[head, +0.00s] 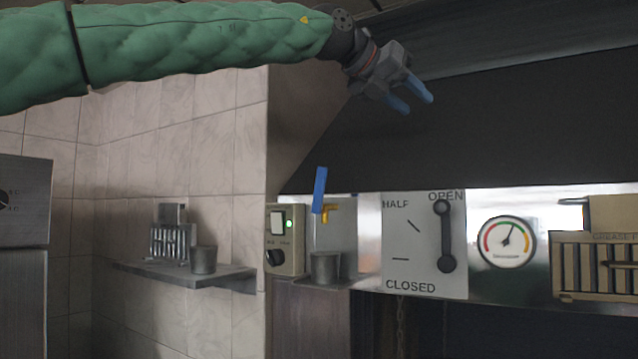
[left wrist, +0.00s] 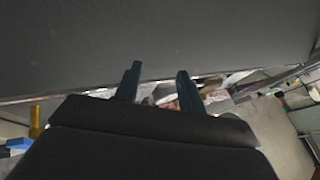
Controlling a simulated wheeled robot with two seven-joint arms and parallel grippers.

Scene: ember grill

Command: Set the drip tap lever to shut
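The drip tap has a blue lever (head: 320,190) standing nearly upright, tilted slightly, above a small yellow tap body (head: 327,213). A grey metal cup (head: 325,267) stands below the tap on a ledge. My left gripper (head: 418,106) is up in front of the dark hood, above and to the right of the lever, well apart from it. Its two blue fingers are spread with nothing between them; they also show apart in the left wrist view (left wrist: 158,82). My right gripper is not in view.
A switch box (head: 286,240) with a green light is left of the tap. To the right are a damper plate (head: 425,275) marked OPEN, HALF and CLOSED, a round gauge (head: 507,243) and a slatted box (head: 600,268). A wall shelf (head: 190,278) holds another cup. The dark hood (head: 500,135) slopes above.

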